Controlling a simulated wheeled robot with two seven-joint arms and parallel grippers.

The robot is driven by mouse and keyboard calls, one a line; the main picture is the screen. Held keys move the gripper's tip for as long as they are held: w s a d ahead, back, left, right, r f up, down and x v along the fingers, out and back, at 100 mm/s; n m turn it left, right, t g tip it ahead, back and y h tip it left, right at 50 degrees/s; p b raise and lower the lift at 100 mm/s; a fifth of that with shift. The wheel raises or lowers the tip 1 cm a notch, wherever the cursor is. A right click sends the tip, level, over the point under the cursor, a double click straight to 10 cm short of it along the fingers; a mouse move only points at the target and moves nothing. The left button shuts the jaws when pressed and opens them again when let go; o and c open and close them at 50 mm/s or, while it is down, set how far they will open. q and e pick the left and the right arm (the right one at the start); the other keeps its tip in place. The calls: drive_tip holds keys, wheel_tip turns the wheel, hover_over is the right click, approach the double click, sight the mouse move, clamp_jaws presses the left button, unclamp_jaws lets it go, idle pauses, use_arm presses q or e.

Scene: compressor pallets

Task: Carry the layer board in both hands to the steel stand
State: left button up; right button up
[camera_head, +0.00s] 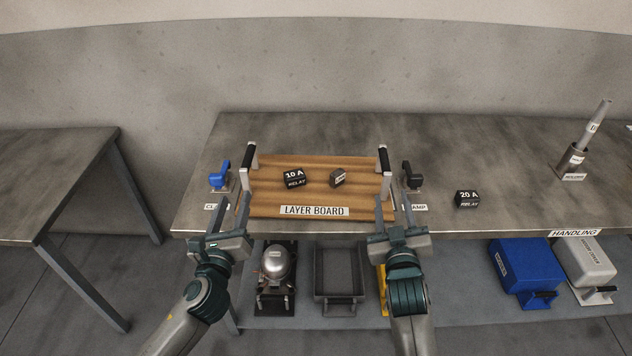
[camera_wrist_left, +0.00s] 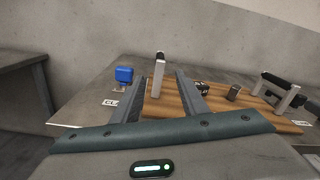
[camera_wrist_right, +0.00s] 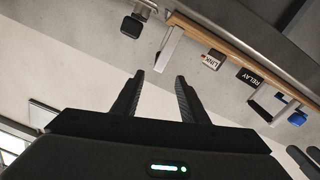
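The wooden layer board (camera_head: 270,206) lies flat on the grey bench, with an upright handle at each end. The left handle (camera_head: 252,157) also shows in the left wrist view (camera_wrist_left: 159,75); the right handle (camera_head: 384,160) shows in the right wrist view (camera_wrist_right: 170,48). My left gripper (camera_head: 229,205) is open near the board's front left corner, its fingers apart with the handle beyond them. My right gripper (camera_head: 392,206) is open near the front right corner, short of the right handle. A 10 A relay (camera_head: 294,178) and a small dark block (camera_head: 338,177) lie on the board.
A blue clamp (camera_head: 219,178) and a black clamp (camera_head: 412,177) flank the board. A 20 A relay (camera_head: 467,199) and a holder (camera_head: 571,162) stand on the bench to the right. A separate steel-topped table (camera_head: 50,180) at left is bare, with a floor gap between.

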sight(247, 157)
use_arm(q)
drive_tip(key=w, duration=1.1)
drive_tip(key=w+d, duration=0.1)
drive_tip(key=w, duration=0.4)
drive_tip(key=shift+w, duration=0.35)
use_arm(e)
drive_tip(key=w, duration=1.1)
drive_tip(key=w+d, duration=0.1)
drive_tip(key=w, duration=0.4)
drive_tip(key=shift+w, duration=0.35)
use_arm(q)
clamp_jaws()
use_arm(e)
clamp_jaws()
use_arm(q)
drive_tip(key=shift+r, duration=0.2)
use_arm(e)
drive_tip(key=shift+r, duration=0.2)
